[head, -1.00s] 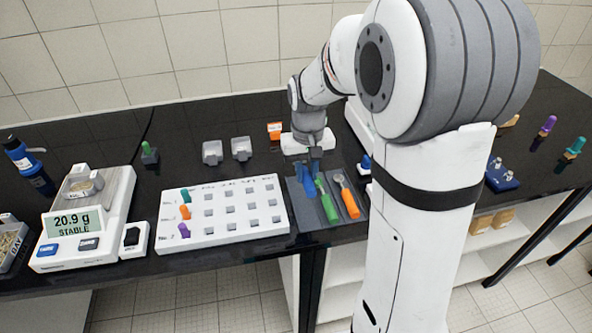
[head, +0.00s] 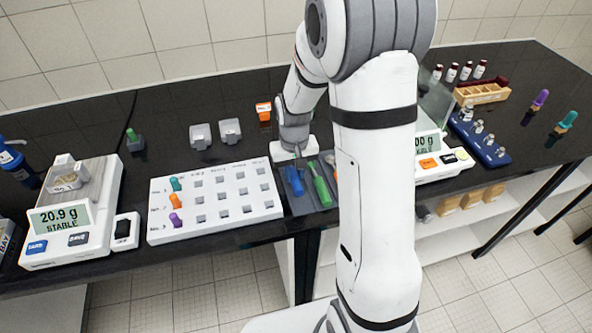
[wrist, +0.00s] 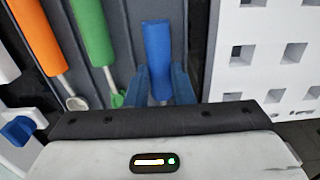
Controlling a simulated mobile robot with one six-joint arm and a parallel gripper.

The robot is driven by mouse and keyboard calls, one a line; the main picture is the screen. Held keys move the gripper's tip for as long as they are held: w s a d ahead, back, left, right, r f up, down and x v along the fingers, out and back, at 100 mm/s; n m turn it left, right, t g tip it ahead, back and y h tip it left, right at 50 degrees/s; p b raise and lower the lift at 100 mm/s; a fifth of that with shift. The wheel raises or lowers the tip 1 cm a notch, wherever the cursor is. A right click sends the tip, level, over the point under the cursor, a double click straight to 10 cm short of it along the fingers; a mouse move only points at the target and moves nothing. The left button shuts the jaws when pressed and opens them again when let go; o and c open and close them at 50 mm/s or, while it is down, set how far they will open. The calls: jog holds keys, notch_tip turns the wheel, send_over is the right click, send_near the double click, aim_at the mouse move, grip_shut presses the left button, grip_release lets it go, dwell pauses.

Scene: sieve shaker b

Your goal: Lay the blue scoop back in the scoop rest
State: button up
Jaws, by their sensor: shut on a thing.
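The blue scoop (head: 294,181) is over the left part of the dark grey scoop rest (head: 302,207), its handle lined up with the green scoop (head: 321,188) beside it. In the wrist view the blue handle (wrist: 158,42) stands between the fingers of my gripper (wrist: 161,86), which is shut on it. The scoop's bowl is hidden behind my gripper. I cannot tell whether the handle touches the rest. The green scoop (wrist: 92,32) and the orange scoop (wrist: 36,38) lie in their grooves; my arm mostly hides the orange one in the head view.
A white grid tray (head: 215,205) with coloured pegs stands close left of the rest. A balance (head: 70,215) reading 20.9 g is further left. Another balance (head: 440,160) and a blue weight rack (head: 480,140) are to the right.

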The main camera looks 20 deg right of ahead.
aim_at(295, 175)
jog(key=shift+s, duration=0.1)
jog(key=o, duration=0.5)
jog(key=shift+f, duration=0.15)
jog(key=shift+c, duration=0.2)
jog(key=o, duration=0.5)
jog(key=shift+c, duration=0.2)
notch_tip(295, 175, up, 11)
jog(key=s+r+t, duration=0.1)
jog(key=s+r, duration=0.2)
jog(key=s, duration=0.6)
jog(key=s+r+t, duration=0.2)
jog(key=s+r, duration=0.1)
jog(key=s, duration=0.6)
jog(key=shift+s+d+r+b, duration=0.15)
jog(key=shift+d+r+b, duration=0.15)
jog(key=shift+b, duration=0.1)
